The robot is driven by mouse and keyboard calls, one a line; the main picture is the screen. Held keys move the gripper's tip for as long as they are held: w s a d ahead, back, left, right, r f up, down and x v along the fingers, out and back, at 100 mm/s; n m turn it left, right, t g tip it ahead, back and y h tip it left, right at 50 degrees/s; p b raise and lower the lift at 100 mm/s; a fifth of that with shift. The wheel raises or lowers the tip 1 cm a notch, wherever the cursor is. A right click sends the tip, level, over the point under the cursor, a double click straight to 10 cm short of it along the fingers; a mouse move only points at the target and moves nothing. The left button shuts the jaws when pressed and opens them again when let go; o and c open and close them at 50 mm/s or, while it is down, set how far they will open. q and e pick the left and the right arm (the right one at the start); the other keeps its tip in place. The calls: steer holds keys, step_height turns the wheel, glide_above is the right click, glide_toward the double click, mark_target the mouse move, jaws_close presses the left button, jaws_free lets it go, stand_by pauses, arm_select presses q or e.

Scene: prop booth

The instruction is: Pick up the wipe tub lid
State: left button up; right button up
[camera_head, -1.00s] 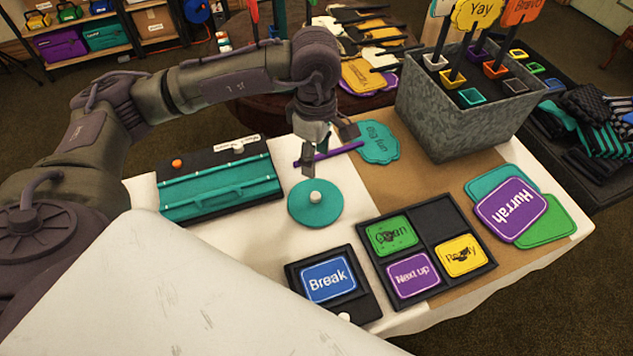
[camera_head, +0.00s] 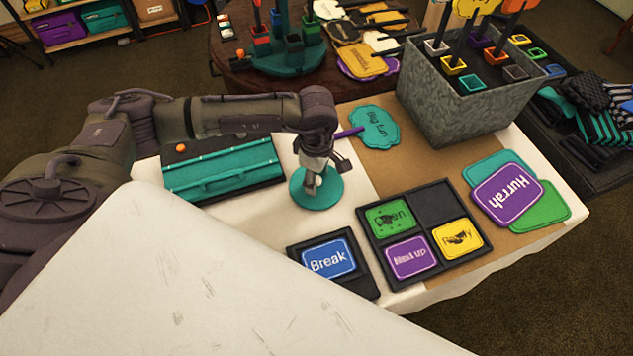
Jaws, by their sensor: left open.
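The wipe tub lid (camera_head: 325,200) is a round teal disc lying flat on the white part of the table. My left gripper (camera_head: 313,186) is over the lid, pointing down, with its fingers open around the middle where the knob sits. The fingers hide most of the knob, and I cannot tell whether they touch it. My right gripper is not in view.
A teal case (camera_head: 225,168) lies left of the lid. A teal sign (camera_head: 375,127) with a purple stick lies behind it. In front are a Break card (camera_head: 329,259) and a black tray (camera_head: 440,203) of cards. A grey planter (camera_head: 455,115) stands behind right.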

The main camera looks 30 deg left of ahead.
arm_select(q)
jaws_close()
stand_by(0.3)
steer(key=shift+r, duration=0.1)
